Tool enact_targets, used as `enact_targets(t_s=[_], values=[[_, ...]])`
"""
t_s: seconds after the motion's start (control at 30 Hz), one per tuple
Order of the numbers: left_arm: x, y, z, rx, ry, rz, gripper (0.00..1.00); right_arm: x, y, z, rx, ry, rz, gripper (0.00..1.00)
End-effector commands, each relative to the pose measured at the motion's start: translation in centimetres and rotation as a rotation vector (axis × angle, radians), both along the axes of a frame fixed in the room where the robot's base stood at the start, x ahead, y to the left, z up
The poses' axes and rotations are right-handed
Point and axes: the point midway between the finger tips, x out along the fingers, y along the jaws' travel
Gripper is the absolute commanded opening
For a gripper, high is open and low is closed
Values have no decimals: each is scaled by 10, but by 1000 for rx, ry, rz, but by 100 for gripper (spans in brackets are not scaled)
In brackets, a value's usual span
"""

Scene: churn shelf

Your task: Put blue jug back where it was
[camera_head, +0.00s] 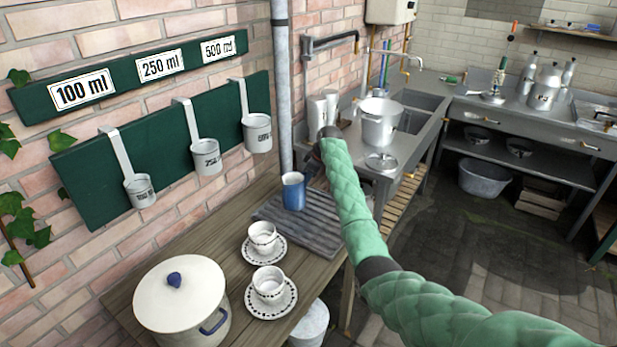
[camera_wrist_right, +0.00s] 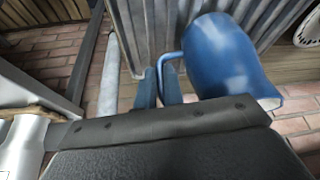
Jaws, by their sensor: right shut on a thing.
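The blue jug (camera_head: 292,191) is upright at the grey ribbed drainer (camera_head: 330,236) on the wooden table, near its back. I cannot tell whether its base touches the drainer. In the right wrist view the jug (camera_wrist_right: 225,58) is at the upper right, with its thin blue handle towards my fingers. My right gripper (camera_head: 312,171) is at the jug's right side. In the wrist view its two dark fingers (camera_wrist_right: 160,84) are shut on the handle. My right forearm hides part of the drainer. My left gripper is not in view.
Two patterned cups on saucers (camera_head: 279,253) (camera_head: 288,304) stand in front of the drainer. A lidded cream pot (camera_head: 181,302) is at the front left. Measuring cups hang from a green board (camera_head: 165,150) on the wall. A vertical pipe (camera_head: 282,95) rises behind the jug.

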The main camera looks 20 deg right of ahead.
Motion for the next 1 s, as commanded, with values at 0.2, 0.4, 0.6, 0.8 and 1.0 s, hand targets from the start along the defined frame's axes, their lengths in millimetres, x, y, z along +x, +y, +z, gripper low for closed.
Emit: enact_targets(t_s=[0.2, 0.4, 0.6, 0.8, 1.0], values=[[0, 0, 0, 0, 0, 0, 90, 0, 0, -1, 0, 0, 0, 19], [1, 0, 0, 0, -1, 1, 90, 0, 0, -1, 0, 0, 0, 31], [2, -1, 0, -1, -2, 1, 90, 0, 0, 1, 1, -1, 0, 31], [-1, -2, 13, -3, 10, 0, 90, -4, -8, 20, -1, -4, 1, 31], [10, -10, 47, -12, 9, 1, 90, -14, -20, 55, -2, -5, 0, 31]])
